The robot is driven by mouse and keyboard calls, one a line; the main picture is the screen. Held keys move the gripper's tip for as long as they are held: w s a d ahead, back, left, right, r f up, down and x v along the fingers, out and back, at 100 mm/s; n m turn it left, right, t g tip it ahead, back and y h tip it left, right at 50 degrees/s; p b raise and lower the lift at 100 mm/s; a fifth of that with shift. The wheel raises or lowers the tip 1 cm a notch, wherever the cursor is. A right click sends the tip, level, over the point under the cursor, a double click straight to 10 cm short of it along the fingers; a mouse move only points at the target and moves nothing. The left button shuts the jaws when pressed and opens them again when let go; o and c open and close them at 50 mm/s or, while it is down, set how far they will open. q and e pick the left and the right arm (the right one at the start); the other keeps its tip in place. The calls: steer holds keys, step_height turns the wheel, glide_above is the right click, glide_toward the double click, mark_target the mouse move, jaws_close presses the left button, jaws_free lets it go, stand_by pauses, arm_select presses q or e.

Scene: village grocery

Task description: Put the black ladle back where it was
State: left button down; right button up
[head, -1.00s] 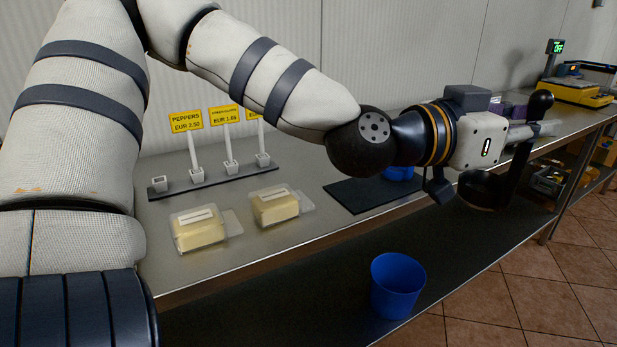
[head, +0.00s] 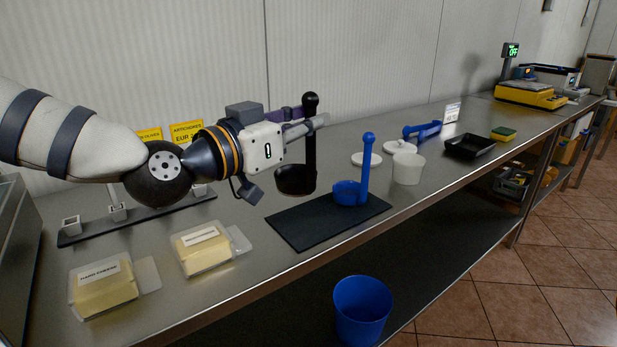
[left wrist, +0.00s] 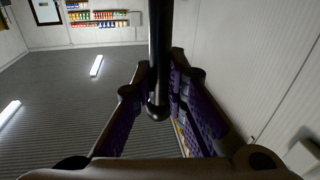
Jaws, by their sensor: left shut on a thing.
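My left gripper (head: 303,127) is shut on the handle of the black ladle (head: 311,155). The ladle hangs upright, its round knob above the fingers and its bowl below, behind the black mat (head: 290,228). Whether the bowl touches the counter is hard to tell. In the left wrist view the dark handle (left wrist: 160,45) stands between the purple-padded fingers (left wrist: 157,100). A blue ladle (head: 366,170) stands on the right part of the mat; the mat's left part is bare. My right gripper is not in view.
A white pot (head: 408,168), white lids (head: 366,159), another blue utensil (head: 422,130) and a black tray (head: 470,146) stand to the right. Packed cheeses (head: 204,248) and a sign rack (head: 85,230) are at the left. A blue bucket (head: 361,312) is below the counter edge.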

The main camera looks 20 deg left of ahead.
mark_target(315, 169)
arm_select(q)
steer(key=w+f, duration=0.1)
steer(key=f, duration=0.1)
steer(key=w+f+b, duration=0.1)
steer(key=w+f, duration=0.3)
steer(key=f, duration=0.1)
steer(key=shift+a+b, duration=0.15)
steer(key=shift+b, duration=0.15)
steer(key=f, duration=0.3)
steer(key=shift+w+f+b, duration=0.25)
steer(key=shift+b, duration=0.15)
steer(key=shift+r, duration=0.25)
steer(key=shift+f, duration=0.25)
steer(key=c, duration=1.6)
jaws_free()
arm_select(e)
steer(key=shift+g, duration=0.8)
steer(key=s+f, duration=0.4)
